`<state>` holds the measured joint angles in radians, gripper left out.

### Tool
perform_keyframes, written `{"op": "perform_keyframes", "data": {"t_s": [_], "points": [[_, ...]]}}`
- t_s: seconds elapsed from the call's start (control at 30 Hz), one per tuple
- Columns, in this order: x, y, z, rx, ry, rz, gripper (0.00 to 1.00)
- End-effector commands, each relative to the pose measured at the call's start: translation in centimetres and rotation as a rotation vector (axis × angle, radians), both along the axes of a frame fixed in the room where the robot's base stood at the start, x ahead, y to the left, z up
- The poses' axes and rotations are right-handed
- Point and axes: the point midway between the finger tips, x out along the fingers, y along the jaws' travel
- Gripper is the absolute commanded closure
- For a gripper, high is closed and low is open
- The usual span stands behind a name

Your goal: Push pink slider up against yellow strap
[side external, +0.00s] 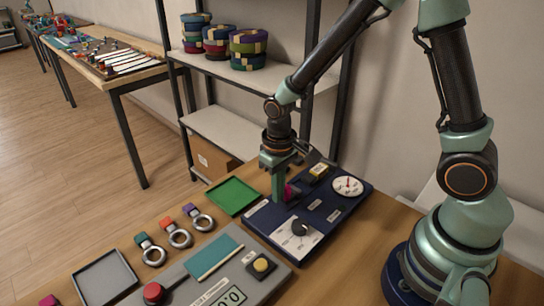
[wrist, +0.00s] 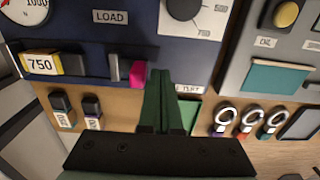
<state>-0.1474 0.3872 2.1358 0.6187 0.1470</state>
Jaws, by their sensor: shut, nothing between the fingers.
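The pink slider (wrist: 138,73) sits in a dark slot on the navy panel (side external: 258,217). In the side view the slider (side external: 291,191) is partly hidden behind my gripper (side external: 279,198). In the wrist view my gripper (wrist: 163,75) is shut and empty, its green fingertips just right of the slider; I cannot tell whether they touch it. The strap (side external: 318,169) also shows in the side view, beyond the slider.
A dial (side external: 347,186) and a black knob (side external: 299,228) are on the same panel. A green tray (side external: 231,196), several tagged rings (side external: 180,238) and a grey box with a yellow button (side external: 261,265) are nearby. Shelving stands behind.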

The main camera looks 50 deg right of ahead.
Motion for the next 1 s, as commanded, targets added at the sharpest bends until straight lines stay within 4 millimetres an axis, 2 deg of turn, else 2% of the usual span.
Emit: {"op": "perform_keyframes", "data": {"t_s": [1.0], "points": [[0.0,-3.3,0.0,0.0,0.001,-0.002,1.0]]}}
